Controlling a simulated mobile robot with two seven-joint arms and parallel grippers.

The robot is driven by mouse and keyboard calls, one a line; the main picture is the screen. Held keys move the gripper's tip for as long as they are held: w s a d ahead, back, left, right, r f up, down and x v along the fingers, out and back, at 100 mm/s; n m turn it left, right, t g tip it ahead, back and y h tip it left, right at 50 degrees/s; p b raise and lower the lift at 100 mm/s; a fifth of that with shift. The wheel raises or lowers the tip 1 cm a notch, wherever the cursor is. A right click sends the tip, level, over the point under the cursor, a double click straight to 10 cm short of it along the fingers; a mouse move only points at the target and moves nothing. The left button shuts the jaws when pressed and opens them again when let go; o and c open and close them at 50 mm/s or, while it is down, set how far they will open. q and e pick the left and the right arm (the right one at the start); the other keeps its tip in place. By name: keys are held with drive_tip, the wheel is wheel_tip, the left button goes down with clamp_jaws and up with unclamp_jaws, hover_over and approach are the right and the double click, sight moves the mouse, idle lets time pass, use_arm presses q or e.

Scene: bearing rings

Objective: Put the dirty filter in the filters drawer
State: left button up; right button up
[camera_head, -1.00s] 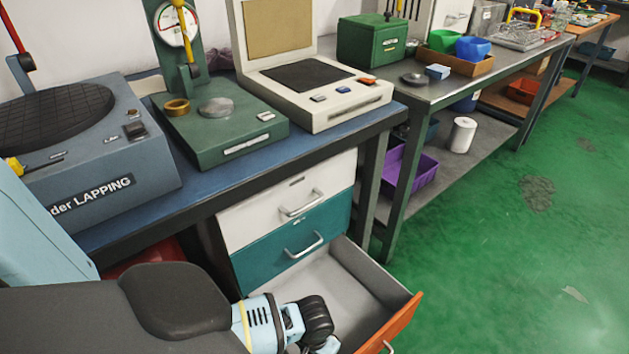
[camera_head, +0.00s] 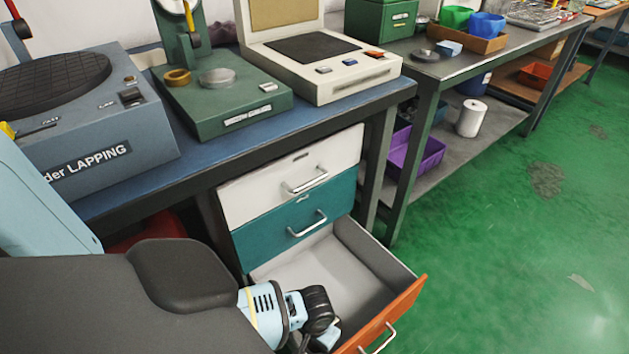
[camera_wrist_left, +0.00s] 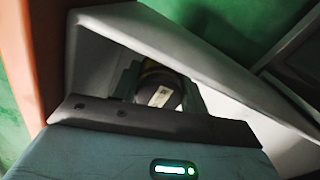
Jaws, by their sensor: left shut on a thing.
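My left gripper (camera_wrist_left: 158,82) is shut on a dark round thing with a pale label, which I take to be the dirty filter (camera_wrist_left: 162,98). The fingers are on either side of it, and part of it is hidden. In the head view my left arm reaches over the open bottom drawer (camera_head: 378,268), which has an orange front and grey inside. The fingers and filter cannot be made out clearly there. In the wrist view the drawer's pale wall (camera_wrist_left: 225,70) surrounds the gripper area. I cannot tell whether the filter touches the drawer floor. My right gripper is not in view.
A teal drawer (camera_head: 270,234) and a white drawer (camera_head: 255,192) above it are shut. The blue workbench (camera_head: 330,112) holds a lapping machine (camera_head: 90,130), a green gauge stand (camera_head: 215,115) and a cream device (camera_head: 320,75). Green floor lies open at right.

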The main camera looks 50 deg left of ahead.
use_arm(q)
drive_tip(key=shift+s+a+f, duration=0.1)
drive_tip(key=shift+a+f, duration=0.05)
drive_tip(key=o, duration=1)
drive_tip(key=shift+a, duration=0.1)
drive_tip(key=shift+r, duration=0.3)
wheel_tip(320, 180, up, 11)
drive_tip(key=p, duration=0.5)
drive_tip(key=shift+r+p, duration=0.4)
drive_tip(key=shift+r, duration=0.4)
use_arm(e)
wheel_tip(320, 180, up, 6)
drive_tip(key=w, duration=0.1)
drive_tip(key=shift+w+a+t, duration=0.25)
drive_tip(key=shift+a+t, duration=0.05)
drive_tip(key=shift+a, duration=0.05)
